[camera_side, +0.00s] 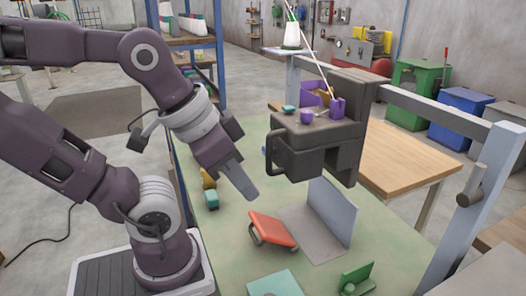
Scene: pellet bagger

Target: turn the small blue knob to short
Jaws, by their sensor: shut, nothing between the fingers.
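A dark grey machine head (330,135) hangs above the green table from a grey frame. A small blue part (264,151) shows at its left edge, mostly hidden by the machine; it may be the small blue knob, and its setting cannot be read. A purple knob (306,117) and a small teal part (289,109) sit on top of the head. My gripper (251,194) is shut and empty, pointing down to the right. It is in the air left of and below the head, apart from the blue part in the picture.
Below the head stand an angled grey plate (334,212) and a tilted orange-red plate (273,229). A teal block (211,199) and a yellow part (208,179) lie near my arm. A green bracket (356,279) is at the front. The grey frame post (474,215) stands right.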

